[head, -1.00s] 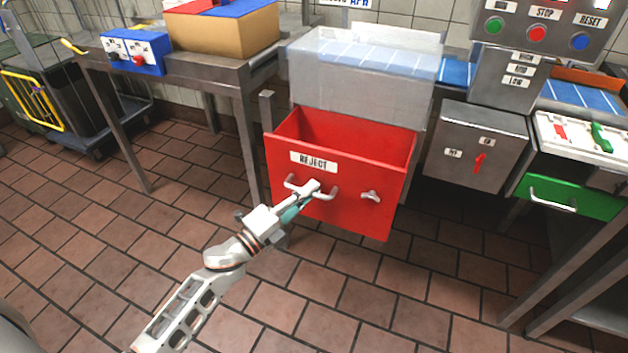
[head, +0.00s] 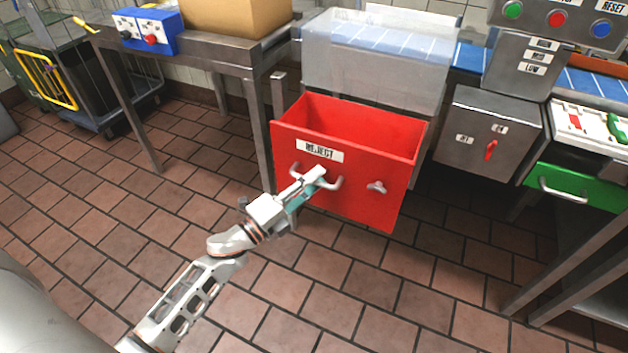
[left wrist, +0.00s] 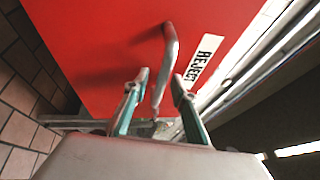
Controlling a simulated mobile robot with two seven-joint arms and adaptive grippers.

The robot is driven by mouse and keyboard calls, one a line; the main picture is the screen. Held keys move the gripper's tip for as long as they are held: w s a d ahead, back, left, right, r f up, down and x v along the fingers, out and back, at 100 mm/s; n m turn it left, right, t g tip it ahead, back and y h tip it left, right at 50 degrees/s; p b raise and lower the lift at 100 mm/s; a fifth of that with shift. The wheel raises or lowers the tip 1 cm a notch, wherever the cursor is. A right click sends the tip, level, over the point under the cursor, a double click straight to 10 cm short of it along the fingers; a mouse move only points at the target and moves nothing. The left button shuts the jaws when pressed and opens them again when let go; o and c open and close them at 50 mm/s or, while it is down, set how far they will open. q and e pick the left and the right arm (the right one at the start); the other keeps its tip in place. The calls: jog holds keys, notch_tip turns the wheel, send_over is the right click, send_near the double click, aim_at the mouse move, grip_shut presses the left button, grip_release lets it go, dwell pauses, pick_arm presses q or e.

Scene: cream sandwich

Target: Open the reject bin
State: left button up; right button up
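The red reject bin (head: 350,196) stands out in front of the clear hopper, and its open top and inside show in the head view. It carries a REJECT label (head: 320,152) and a grey U-shaped handle (head: 337,184). My left gripper (head: 318,179) is at the left part of this handle. In the left wrist view, the handle (left wrist: 168,55) passes between the fingers of my left gripper (left wrist: 158,80). Gaps show on both sides of it, so the fingers look open around the handle. My right gripper is not in view.
A steel table (head: 205,50) stands left, and a grey switch box (head: 488,135) and green drawer (head: 575,190) stand right. The tiled floor (head: 330,290) before the bin is clear.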

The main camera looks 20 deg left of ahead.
pick_arm(q)
jog(key=v, duration=1.2)
jog(key=shift+r, duration=0.1)
